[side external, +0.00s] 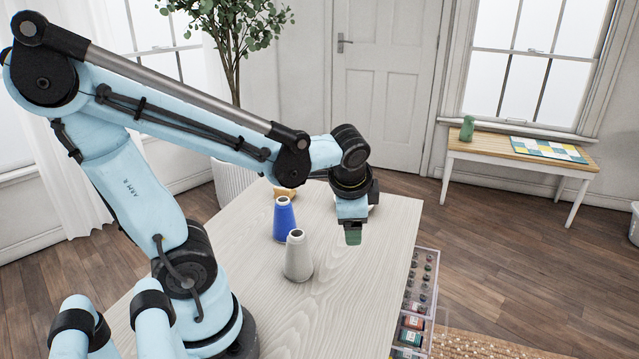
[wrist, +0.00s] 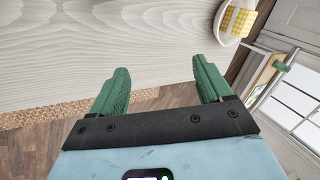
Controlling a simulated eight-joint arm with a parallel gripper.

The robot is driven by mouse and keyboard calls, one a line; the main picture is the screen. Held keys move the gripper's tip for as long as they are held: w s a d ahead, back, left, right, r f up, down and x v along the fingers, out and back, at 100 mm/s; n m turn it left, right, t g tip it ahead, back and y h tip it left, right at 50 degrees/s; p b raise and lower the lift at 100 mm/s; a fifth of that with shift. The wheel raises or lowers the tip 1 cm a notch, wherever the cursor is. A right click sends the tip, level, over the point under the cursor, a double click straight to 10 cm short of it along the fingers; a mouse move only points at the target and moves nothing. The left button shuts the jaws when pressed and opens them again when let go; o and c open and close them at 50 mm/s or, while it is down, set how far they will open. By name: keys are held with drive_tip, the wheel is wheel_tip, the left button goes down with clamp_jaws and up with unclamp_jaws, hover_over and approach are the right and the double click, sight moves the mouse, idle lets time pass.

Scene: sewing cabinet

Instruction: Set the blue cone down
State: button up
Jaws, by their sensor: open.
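The blue cone (side external: 284,220) stands upright on the pale wooden table (side external: 345,297), just behind a white cone (side external: 298,257). My gripper (side external: 353,236) is to the right of both cones, above the table's right part, pointing down and clear of the blue cone. In the wrist view my gripper (wrist: 158,76) shows two green fingers spread apart with nothing between them. The blue cone does not show in the wrist view.
A white dish with a yellow checked cloth (wrist: 239,21) lies on the table near my gripper. An orange item (side external: 283,191) sits behind the blue cone. An open drawer of spools (side external: 421,290) sticks out at the table's right edge. The front tabletop is clear.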

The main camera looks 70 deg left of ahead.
drive_tip(key=d+r+n+t+h, duration=0.2)
drive_tip(key=d+n+t+h, duration=0.2)
drive_tip(key=d, duration=0.4)
drive_tip(key=shift+s+r+n, duration=0.25)
drive_tip(key=shift+r+n, duration=0.1)
drive_tip(key=shift+n, duration=0.15)
